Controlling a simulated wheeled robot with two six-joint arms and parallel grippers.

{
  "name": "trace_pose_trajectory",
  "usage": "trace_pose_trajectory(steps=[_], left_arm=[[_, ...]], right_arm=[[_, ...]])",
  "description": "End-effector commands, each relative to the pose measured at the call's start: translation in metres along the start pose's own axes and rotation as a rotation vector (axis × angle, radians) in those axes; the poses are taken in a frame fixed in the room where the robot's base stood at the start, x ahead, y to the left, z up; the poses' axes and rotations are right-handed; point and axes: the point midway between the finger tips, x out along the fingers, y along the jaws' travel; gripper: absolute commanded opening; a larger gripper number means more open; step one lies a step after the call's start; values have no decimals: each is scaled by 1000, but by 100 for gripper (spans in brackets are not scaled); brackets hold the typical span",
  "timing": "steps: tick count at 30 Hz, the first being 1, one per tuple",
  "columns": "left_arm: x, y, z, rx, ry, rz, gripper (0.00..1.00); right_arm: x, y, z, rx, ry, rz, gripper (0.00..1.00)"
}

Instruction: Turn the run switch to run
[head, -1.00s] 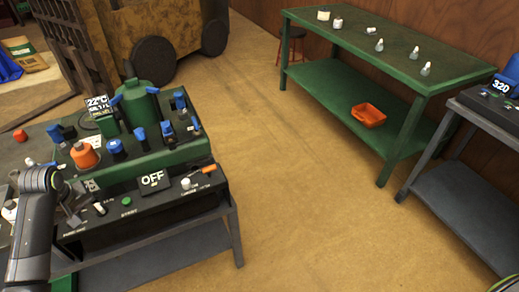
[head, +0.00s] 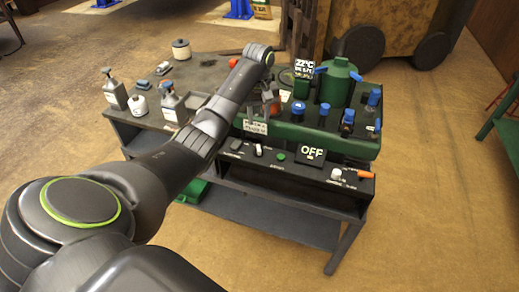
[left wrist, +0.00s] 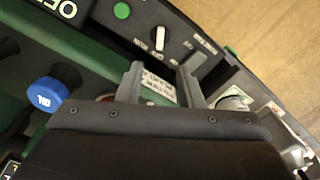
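The run switch (head: 258,150) is a small white-tipped knob on the dark front panel, left of a green button (head: 281,156) and a display reading OFF (head: 312,152). In the left wrist view the switch (left wrist: 159,38) has a white pointer, and the green button (left wrist: 121,10) sits to its left. My left gripper (head: 268,104) is above and behind the panel in the head view. In the left wrist view its fingers (left wrist: 163,82) are apart, with a white label between them. The switch lies beyond the fingertips, apart from them. My right gripper is out of view.
A green tray (head: 300,135) holds blue-capped fittings and a green canister (head: 335,82) right of my gripper. An orange item (head: 272,108) stands close by it. Pump bottles (head: 113,90) and jars stand at the bench's left. Open floor lies in front and right.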

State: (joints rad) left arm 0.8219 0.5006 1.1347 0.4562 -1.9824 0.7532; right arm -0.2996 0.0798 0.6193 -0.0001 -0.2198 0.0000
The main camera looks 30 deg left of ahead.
Motion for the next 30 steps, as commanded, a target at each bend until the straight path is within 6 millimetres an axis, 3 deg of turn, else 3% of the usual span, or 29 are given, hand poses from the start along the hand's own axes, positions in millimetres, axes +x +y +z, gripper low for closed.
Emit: trace_pose_trajectory(steps=[1, 15, 21, 30], left_arm=[[17, 0, 1, 0, -2, -2, 34], [106, 0, 1, 0, -1, -1, 34], [122, 0, 0, 1, 0, -1, 34], [124, 0, 0, 1, 2, 0, 34]], right_arm=[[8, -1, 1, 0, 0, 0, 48], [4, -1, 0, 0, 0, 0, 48], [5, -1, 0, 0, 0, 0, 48], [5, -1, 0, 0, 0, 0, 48]])
